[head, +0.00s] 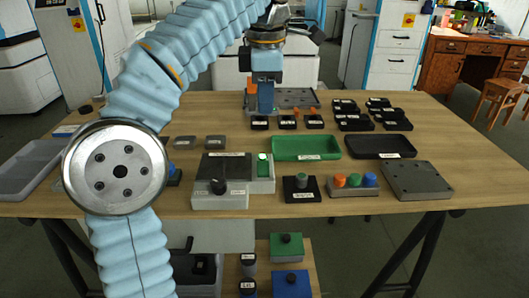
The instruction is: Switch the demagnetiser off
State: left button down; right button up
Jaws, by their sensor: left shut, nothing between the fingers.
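A grey device with a dark top plate (226,165), which I take to be the demagnetiser, stands near the front of the wooden table. A black knob (218,186) sits on its front part, and the labels beside the knob are too small to read. A green lamp (262,157) glows on the box at its right side. My left gripper (266,109) points down over the back of the table, behind the device and apart from it. Its blue fingers are shut with nothing between them. My right gripper is not in view.
A green tray (306,148) and a black tray (380,147) lie right of the device. In front are a black block with a green knob (301,188) and a grey stand with coloured knobs (354,191). Several small labelled black bins (353,122) stand behind. Bare tabletop shows at right.

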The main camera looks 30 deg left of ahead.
pick_arm(q)
jog(key=b, duration=0.2)
send_near(265, 168)
jog(key=f, duration=0.1)
jog(key=w+f, duration=0.1)
jog(key=f, duration=0.1)
jog(key=w+a+f, duration=0.1)
jog(key=f, duration=0.1)
jog(key=shift+f, duration=0.2)
jog(key=shift+a+f, duration=0.1)
jog(key=shift+f, duration=0.5)
jog(key=shift+w+f, duration=0.15)
jog(key=shift+f, duration=0.1)
jog(key=shift+f+b, duration=0.1)
jog(key=shift+b, duration=0.2)
jog(key=shift+s+d, duration=0.25)
jog(key=shift+s, duration=0.2)
jog(key=shift+s+d, duration=0.15)
jog(key=shift+s, duration=0.1)
